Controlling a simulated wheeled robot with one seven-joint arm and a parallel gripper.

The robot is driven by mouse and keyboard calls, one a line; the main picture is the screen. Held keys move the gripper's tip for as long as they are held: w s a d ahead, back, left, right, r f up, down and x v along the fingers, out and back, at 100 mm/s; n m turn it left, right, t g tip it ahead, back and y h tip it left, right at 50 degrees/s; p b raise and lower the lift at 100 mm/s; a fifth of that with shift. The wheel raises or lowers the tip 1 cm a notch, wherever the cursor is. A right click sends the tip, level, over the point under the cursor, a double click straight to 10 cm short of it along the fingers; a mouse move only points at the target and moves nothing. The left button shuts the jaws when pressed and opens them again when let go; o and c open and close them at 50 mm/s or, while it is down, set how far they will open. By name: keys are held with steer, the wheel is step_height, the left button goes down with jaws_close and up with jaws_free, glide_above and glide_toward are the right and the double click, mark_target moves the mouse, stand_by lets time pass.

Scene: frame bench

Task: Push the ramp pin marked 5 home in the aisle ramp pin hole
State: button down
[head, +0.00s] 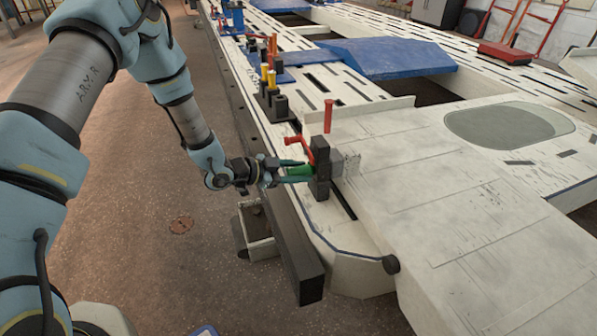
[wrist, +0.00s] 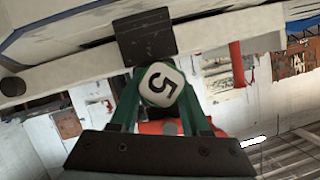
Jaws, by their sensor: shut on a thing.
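The ramp pin marked 5 (wrist: 162,84) shows its white end face with a black 5 in the wrist view. In the head view its green body (head: 300,171) is between the fingers of my gripper (head: 287,172), which is shut on it. The pin lies roughly level and points at the upright black block (head: 320,160) at the ramp's edge. This block also shows in the wrist view (wrist: 147,35), just beyond the pin. The pin's far end and the hole are hidden, so I cannot tell how deep the pin sits.
A red handle (head: 298,145) is close above my gripper, and a red upright post (head: 328,115) stands behind the block. The pale ramp plate (head: 480,200) spreads to the right. Black and yellow pegs (head: 271,92) stand farther along the bench.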

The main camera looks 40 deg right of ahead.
steer(key=shift+c, duration=1.5)
jaws_free()
